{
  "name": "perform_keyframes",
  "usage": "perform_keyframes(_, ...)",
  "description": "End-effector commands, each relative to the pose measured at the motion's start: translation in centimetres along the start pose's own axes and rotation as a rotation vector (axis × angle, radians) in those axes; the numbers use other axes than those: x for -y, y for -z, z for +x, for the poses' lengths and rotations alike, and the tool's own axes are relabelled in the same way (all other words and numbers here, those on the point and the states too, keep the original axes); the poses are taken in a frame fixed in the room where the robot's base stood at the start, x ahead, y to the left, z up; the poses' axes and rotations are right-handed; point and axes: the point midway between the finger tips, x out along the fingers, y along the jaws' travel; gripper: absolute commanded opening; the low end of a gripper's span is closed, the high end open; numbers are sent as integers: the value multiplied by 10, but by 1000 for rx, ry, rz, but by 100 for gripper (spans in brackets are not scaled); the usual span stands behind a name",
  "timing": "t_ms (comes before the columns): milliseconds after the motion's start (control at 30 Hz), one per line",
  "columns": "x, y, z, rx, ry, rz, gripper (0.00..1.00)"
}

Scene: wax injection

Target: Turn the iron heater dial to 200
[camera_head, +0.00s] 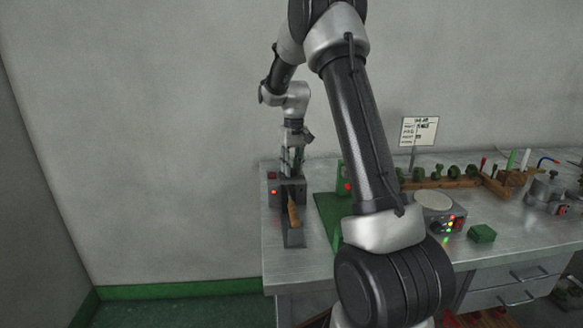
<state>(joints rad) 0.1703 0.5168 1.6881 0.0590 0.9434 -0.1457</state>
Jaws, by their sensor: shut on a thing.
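The iron heater (289,184) is a grey box near the left end of the metal table, with red lights on its left side. A tool with a wooden handle (293,213) rests in front of it on a grey stand (294,238). My gripper (292,172) points straight down at the top of the heater. It is shut on the heater dial, which the fingers hide. The dial's marks and setting are too small to read here.
A green press-like stand (343,177) is right of the heater, partly behind my arm. Further right are a device with a round pale plate (433,200), a green block (482,233), a wooden rack (452,183) and a small sign (419,131). The table (276,262) ends just left of the heater.

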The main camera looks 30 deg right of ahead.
Motion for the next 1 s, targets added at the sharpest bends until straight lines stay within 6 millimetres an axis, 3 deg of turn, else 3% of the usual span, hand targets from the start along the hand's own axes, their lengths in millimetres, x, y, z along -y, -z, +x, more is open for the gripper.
perform_keyframes(1000, -2, -1, -2, -51, 1, 960, 3)
